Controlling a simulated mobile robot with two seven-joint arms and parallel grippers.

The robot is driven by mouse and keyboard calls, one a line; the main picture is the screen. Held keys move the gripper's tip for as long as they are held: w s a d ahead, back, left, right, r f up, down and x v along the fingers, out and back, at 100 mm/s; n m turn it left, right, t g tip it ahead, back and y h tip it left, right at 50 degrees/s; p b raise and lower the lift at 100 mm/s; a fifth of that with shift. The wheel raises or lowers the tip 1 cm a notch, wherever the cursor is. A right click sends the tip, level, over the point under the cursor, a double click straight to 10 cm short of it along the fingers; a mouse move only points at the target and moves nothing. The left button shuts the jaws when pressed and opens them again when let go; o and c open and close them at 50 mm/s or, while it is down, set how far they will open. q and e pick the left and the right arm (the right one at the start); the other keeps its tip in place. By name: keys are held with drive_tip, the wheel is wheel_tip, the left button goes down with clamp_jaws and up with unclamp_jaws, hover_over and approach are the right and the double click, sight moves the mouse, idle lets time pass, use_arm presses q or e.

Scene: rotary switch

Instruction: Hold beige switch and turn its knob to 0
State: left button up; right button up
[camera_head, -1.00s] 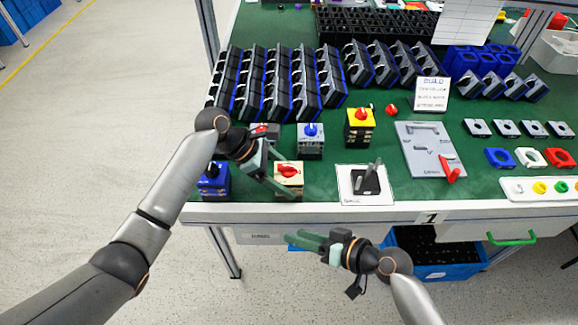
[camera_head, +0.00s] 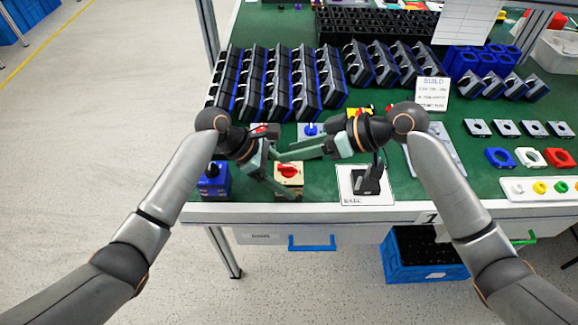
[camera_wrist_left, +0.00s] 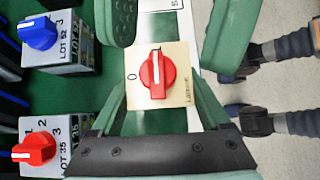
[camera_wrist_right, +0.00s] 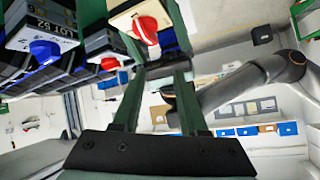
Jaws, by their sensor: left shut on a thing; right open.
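The beige switch (camera_head: 297,181) with its red knob (camera_head: 288,170) stands near the front edge of the green table. My left gripper (camera_head: 280,178) is shut on the switch body; its fingers lie along two opposite sides in the left wrist view (camera_wrist_left: 160,100). There the knob's (camera_wrist_left: 157,75) white line points up to the 1, and the 0 is at the left. My right gripper (camera_head: 300,152) is open, with its fingers close above the switch and apart from the knob. The knob (camera_wrist_right: 148,30) shows at the top of the right wrist view, beyond the fingertips.
A blue switch (camera_head: 214,182) stands left of the beige one. A grey switch with a blue knob (camera_head: 311,129) stands behind, partly hidden. A black stand (camera_head: 367,182) on a white card is to the right. Rows of black units (camera_head: 280,85) fill the back.

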drive_tip(key=w+d+r+n+t+h, duration=0.2)
drive_tip(key=w+d+r+h, duration=0.25)
drive_tip(key=w+r, duration=0.25)
drive_tip(key=n+g+h, duration=0.4)
drive_tip(key=n+g, duration=0.1)
hover_over(290, 166)
drive_tip(key=d+x, duration=0.1)
drive_tip(key=x, duration=0.2)
drive_tip(key=shift+y, duration=0.25)
drive_tip(key=shift+w+f, duration=0.1)
drive_tip(key=shift+f, duration=4.1)
clamp_jaws()
